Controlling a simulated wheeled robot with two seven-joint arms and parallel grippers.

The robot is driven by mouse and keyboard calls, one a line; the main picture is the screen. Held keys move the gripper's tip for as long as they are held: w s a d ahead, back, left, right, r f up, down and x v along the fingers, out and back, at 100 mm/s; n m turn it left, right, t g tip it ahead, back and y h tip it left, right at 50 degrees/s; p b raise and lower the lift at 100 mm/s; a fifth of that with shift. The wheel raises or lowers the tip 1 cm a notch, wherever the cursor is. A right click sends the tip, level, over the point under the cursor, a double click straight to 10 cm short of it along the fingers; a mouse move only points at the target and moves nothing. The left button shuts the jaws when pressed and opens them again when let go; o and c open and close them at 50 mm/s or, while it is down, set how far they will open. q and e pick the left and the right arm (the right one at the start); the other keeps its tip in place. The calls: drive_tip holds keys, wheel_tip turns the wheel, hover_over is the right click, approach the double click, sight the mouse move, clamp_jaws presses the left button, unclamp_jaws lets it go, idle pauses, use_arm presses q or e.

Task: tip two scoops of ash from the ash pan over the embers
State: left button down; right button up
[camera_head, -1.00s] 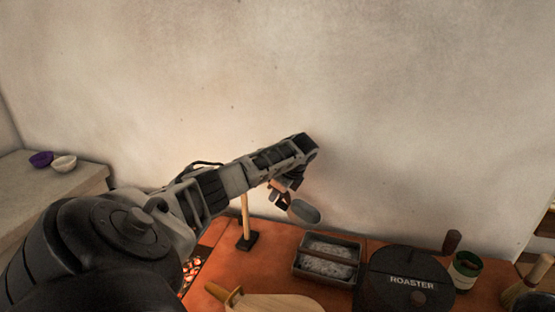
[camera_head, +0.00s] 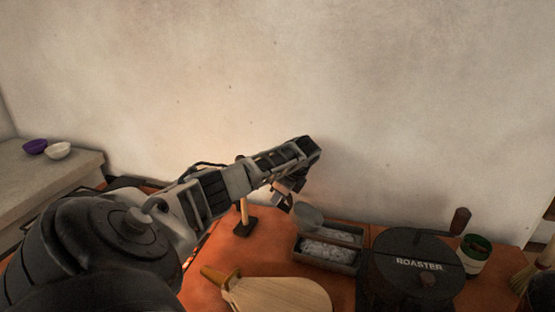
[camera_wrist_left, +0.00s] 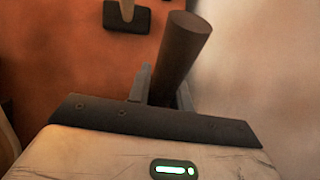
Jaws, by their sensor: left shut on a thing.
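My left gripper (camera_head: 284,196) is shut on the dark handle of a scoop. The round handle (camera_wrist_left: 182,50) stands up between the fingers in the left wrist view. The scoop's grey bowl (camera_head: 308,213) hangs over the near-left part of the ash pan's back compartment; whether it touches the ash cannot be told. The ash pan (camera_head: 343,268) is a dark two-part tray with grey ash in both parts. The embers (camera_head: 192,256) glow at the left, mostly hidden behind my left arm. My right gripper is out of view.
A black roaster (camera_head: 405,290) stands right of the pan, with a green-rimmed tin (camera_head: 474,258) and a brush (camera_head: 540,264) beyond. A wooden paddle (camera_head: 280,294) lies in front. A wooden-handled stand (camera_head: 245,224) is behind. Two bowls (camera_head: 57,151) sit on the left ledge.

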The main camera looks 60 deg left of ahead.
sight(288, 200)
use_arm(q)
drive_tip(key=shift+w+d+f+b, duration=0.15)
drive_tip(key=shift+d+f+b, duration=0.05)
drive_tip(key=shift+f+b, duration=0.3)
drive_tip(key=shift+w+d+f+b, duration=0.15)
drive_tip(key=shift+d+f+b, duration=0.05)
drive_tip(key=shift+f+b, duration=0.25)
drive_tip(key=shift+w+d+r, duration=0.1)
drive_tip(key=shift+w+d, duration=0.05)
drive_tip(key=shift+d, duration=0.05)
drive_tip(key=shift+w+d+p, duration=0.35)
drive_tip(key=shift+d+p, duration=0.15)
drive_tip(key=shift+p, duration=0.05)
drive_tip(key=shift+w+d+p, duration=0.3)
drive_tip(key=shift+w+d, duration=0.35)
drive_tip(key=shift+d, duration=0.3)
drive_tip(key=shift+w+d+f, duration=0.25)
drive_tip(key=shift+w+d, duration=0.35)
drive_tip(key=shift+d, duration=0.2)
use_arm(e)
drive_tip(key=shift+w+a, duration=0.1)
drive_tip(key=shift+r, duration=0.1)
